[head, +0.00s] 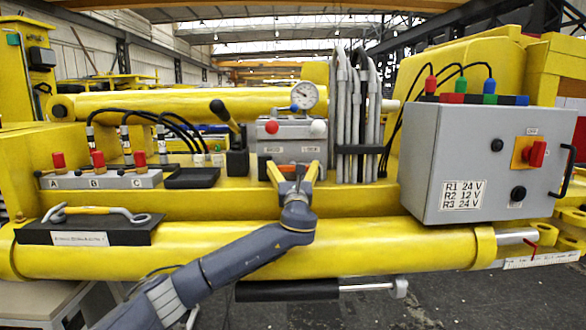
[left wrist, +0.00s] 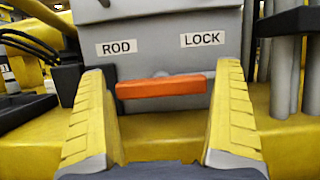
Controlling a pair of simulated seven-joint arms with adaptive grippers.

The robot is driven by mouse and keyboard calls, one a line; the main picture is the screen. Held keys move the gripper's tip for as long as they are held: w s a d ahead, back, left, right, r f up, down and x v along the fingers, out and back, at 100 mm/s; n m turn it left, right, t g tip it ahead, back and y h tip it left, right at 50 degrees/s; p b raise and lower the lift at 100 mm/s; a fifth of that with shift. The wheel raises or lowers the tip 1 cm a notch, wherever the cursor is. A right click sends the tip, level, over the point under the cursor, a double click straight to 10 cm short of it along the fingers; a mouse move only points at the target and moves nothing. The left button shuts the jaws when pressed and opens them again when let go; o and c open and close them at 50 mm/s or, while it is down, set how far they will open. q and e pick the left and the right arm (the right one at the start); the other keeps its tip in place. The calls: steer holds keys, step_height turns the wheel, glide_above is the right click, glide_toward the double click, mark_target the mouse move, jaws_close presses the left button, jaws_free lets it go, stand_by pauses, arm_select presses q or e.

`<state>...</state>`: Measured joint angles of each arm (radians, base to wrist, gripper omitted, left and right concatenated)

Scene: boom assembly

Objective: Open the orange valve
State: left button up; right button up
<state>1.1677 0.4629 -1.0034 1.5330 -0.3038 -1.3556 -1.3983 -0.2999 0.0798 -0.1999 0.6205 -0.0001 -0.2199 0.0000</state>
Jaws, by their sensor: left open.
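The orange valve handle (left wrist: 162,87) is a flat bar lying level on the front of a grey box (left wrist: 165,35). The box carries the labels ROD and LOCK, above the handle. My left gripper (left wrist: 162,72) is open, with one yellow-padded finger on each side of the handle. The handle spans most of the gap between the fingers, and a narrow gap shows at each end. In the head view my left gripper (head: 293,170) is in front of the grey box (head: 290,131) and largely hides the handle. My right gripper is not in view.
A pressure gauge (head: 304,95) and red and white knobs top the box. A black lever (head: 228,122) stands to its left, grey hoses (head: 352,105) to its right. A large grey control box (head: 478,165) is further right. A yellow cylinder (head: 400,250) runs below.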

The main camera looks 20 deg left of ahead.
arm_select(q)
steer(key=shift+w, duration=0.2)
steer(key=shift+c, duration=0.4)
steer(key=c, duration=0.9)
steer(key=shift+n+y, duration=0.6)
steer(key=shift+n, duration=0.7)
steer(key=shift+a+r+n+g+y, duration=0.1)
steer(key=shift+n+g+y, duration=0.3)
steer(key=shift+n, duration=0.5)
steer(key=shift+a+n+g+y, duration=0.1)
steer(key=shift+n+g+y, duration=0.25)
steer(key=shift+n, duration=0.55)
steer(key=o, duration=1)
steer(key=shift+s+d, duration=0.1)
